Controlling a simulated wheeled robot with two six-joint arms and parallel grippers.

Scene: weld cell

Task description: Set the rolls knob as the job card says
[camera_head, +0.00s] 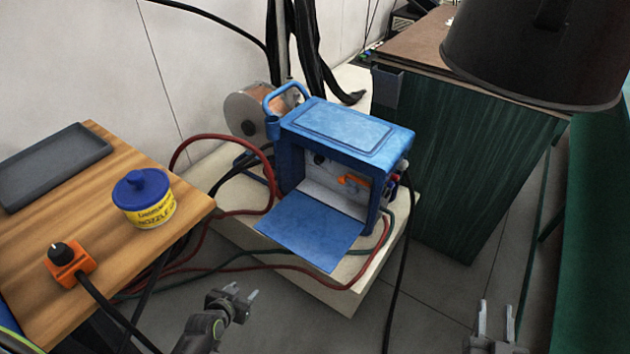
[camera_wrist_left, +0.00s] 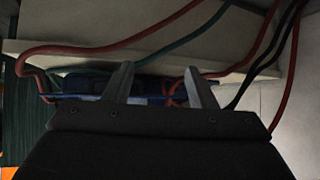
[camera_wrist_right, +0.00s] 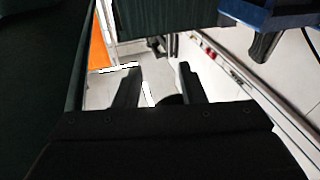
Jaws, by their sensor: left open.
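The blue wire feeder (camera_head: 348,132) stands on a pale platform with its front flap (camera_head: 311,229) folded down. Inside its open bay are a small dark round part (camera_head: 320,159) and an orange lever (camera_head: 354,181). I cannot tell which part is the rolls knob, or read its setting. No job card is recognisable. My left gripper (camera_head: 243,292) is open and empty, in front of and below the flap. In the left wrist view, blue parts of the feeder (camera_wrist_left: 150,87) show behind its fingers. My right gripper (camera_head: 496,309) is open and empty, further right, away from the feeder.
Red, green and black cables cross the platform (camera_head: 232,222) and hang over its front edge. A wooden table (camera_head: 105,220) at left bears a yellow nozzle tub (camera_head: 148,200), a grey tray (camera_head: 52,163) and an orange box (camera_head: 69,264). A green cabinet (camera_head: 465,160) stands right of the feeder.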

